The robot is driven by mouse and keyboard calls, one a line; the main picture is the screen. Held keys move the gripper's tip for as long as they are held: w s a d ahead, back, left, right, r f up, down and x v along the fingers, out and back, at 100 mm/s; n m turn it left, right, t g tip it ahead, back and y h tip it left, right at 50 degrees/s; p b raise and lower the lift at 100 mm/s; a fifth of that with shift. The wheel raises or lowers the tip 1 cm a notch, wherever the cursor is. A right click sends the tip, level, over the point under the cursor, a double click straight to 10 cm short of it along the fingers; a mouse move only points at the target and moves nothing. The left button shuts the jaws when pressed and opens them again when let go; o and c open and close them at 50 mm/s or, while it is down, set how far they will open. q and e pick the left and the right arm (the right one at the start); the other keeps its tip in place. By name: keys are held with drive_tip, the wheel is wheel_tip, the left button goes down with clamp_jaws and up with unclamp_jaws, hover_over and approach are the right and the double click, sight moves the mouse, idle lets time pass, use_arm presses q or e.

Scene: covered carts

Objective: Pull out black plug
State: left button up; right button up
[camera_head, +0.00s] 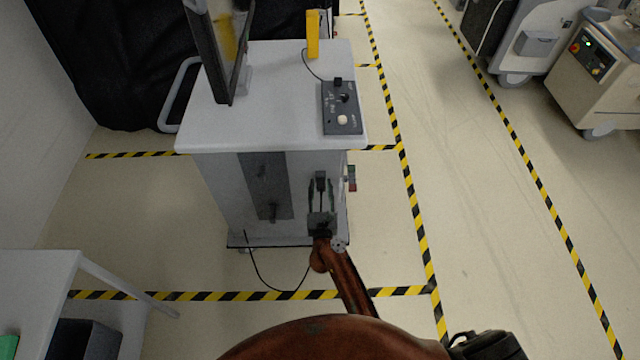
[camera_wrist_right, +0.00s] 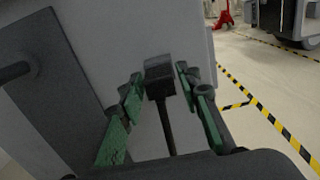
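The black plug (camera_wrist_right: 160,78) is at the cart's pale side panel, with a dark stem or cable running from it down toward my gripper's palm. In the head view the plug (camera_head: 321,177) shows small, at the cart's front right. My right gripper (camera_head: 321,192) reaches up to it. In the wrist view its green-padded fingers stand on either side of the plug, with a visible gap on both sides, so it is open around the plug and not closed on it. Whether the plug is fully seated is hard to see. My left gripper is not in view.
The grey cart (camera_head: 270,120) carries a monitor (camera_head: 225,55) and a dark control box (camera_head: 342,107). A thin black cord (camera_head: 262,283) loops near the floor. A white table (camera_head: 40,290) stands lower left. Floor to the right is clear, up to beige machines (camera_head: 595,75).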

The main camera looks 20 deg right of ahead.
clamp_jaws()
drive_tip(key=shift+s, duration=0.1)
idle(0.3)
